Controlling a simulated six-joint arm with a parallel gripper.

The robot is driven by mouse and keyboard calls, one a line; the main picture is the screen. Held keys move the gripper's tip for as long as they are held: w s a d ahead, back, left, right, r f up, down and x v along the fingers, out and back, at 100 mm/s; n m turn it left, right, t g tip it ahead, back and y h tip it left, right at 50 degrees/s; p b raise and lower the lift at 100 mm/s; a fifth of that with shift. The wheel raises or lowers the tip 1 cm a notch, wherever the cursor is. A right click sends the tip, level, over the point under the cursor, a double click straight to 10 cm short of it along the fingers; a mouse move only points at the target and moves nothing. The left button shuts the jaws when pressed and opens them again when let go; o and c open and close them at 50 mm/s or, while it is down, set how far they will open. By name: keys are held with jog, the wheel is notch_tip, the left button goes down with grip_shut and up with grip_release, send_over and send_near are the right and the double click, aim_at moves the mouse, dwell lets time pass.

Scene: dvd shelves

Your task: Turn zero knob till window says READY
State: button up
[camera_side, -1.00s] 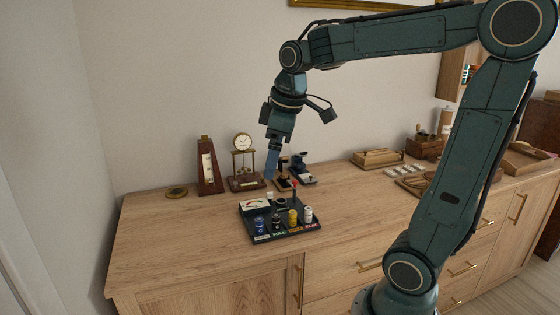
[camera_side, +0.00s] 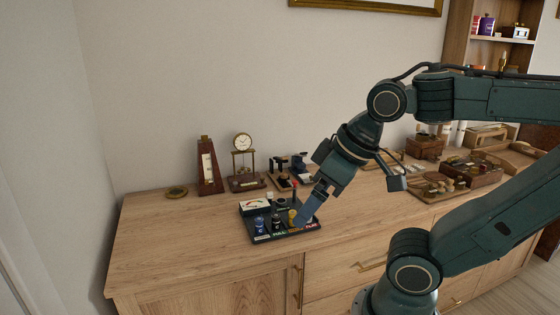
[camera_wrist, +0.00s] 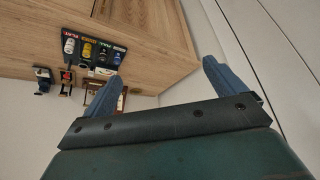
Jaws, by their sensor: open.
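A black panel (camera_side: 263,240) lies on the wooden cabinet top. It has a white-faced meter (camera_side: 254,205) at its back left and a front row of small knobs: a blue one (camera_side: 259,225), a dark one (camera_side: 276,222), and a yellow one (camera_side: 292,216). My gripper (camera_side: 303,216) points down over the panel's right side and covers the white knob there. That white knob (camera_wrist: 69,45) shows in the wrist view, where the fingers are open and empty. The window's text and the zero knob's label are too small to read.
Behind the panel stand a metronome (camera_side: 208,170), a small clock (camera_side: 243,165) and dark instruments (camera_side: 300,170). A brass disc (camera_side: 176,192) lies at the back left. Wooden boxes and trays (camera_side: 470,172) fill the right. The left front of the top is clear.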

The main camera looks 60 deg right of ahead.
jog(key=shift+w+r, duration=0.15)
jog(key=shift+w, duration=0.05)
jog(key=c, duration=0.7)
jog(key=shift+w+d+r, duration=0.15)
jog(key=shift+w, duration=0.15)
jog(key=c, duration=0.4)
jog(key=w+d+r+n, duration=0.1)
jog(key=w, duration=0.2)
jog(key=w+d+r+g, duration=0.1)
jog(key=w+d, duration=0.1)
jog(key=w, duration=0.1)
jog(key=w+d+r+n, duration=0.1)
jog(key=w+d, duration=0.1)
jog(key=w, duration=0.2)
jog(key=shift+d+r+n+g+h, duration=0.25)
jog(key=shift+r+n+g+h, duration=0.05)
jog(key=shift+r+h, duration=0.1)
jog(key=shift+c, duration=1)
jog(key=n+g, duration=0.4)
jog(key=n, duration=0.2)
send_over(270, 195)
notch_tip(270, 195, down, 13)
jog(key=shift+w+d+f+y, duration=0.1)
jog(key=shift+d+f+y, duration=0.15)
jog(key=shift+y, duration=0.15)
notch_tip(270, 195, down, 14)
jog(key=shift+r, duration=0.15)
